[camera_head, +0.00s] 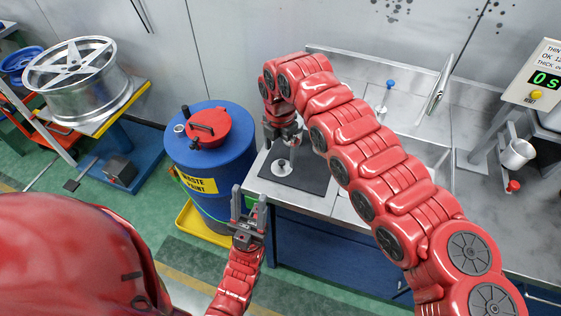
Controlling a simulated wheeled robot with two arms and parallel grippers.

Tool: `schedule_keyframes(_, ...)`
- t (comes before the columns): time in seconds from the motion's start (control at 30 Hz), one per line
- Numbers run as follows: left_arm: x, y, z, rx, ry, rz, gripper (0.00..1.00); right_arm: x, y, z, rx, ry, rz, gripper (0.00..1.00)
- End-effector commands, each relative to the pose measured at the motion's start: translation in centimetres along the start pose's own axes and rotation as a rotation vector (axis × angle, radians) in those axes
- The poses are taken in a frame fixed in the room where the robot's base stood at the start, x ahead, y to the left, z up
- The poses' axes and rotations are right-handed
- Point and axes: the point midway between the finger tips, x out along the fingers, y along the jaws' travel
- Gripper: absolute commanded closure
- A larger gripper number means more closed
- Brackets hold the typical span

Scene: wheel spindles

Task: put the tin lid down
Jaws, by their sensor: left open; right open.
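A small pale round piece with a raised middle (282,168) rests on the dark mat (310,181) at the left end of the steel bench; it may be the tin lid, but it is too small to tell. My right gripper (283,142) is open and points down just above this piece, with a gap below the fingers. My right arm comes in from the lower right and hides part of the bench. My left gripper (249,200) is open and empty, fingers up, in front of the blue drum and the bench's left edge.
A blue waste paint drum (231,152) with a red lid (208,127) stands in a yellow tray (190,221) left of the bench. A silver wheel (78,80) lies on a stand at left.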

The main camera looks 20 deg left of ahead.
Motion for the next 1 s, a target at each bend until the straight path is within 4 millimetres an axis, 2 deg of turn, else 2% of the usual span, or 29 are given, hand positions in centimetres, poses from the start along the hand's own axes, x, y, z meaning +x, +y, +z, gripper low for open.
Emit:
schedule_keyframes(0.03, -0.9, 0.0, 0.1, 0.0, 0.0, 0.0, 0.5, -0.8, 0.1, 0.1, 0.001, -0.005, 0.004, 0.0)
schedule_keyframes(0.2, -1.8, 0.1, 0.3, 0.0, 0.0, 0.0, 0.5, -4.4, 0.1, 0.1, 0.0, -0.004, 0.003, 0.0)
schedule_keyframes(0.4, -2.1, 0.1, 0.4, 0.0, 0.0, 0.0, 0.5, -6.7, 0.0, 0.0, 0.0, -0.001, -0.001, 0.0)
schedule_keyframes(0.9, -2.1, 0.1, 0.4, 0.0, 0.0, 0.0, 0.5, -7.1, 0.0, 0.0, 0.0, 0.0, -0.001, 0.0)
schedule_keyframes(1.0, -1.6, 0.1, 0.3, 0.0, 0.0, 0.0, 0.5, -7.6, 0.0, 0.0, 0.0, 0.0, 0.0, 0.0)
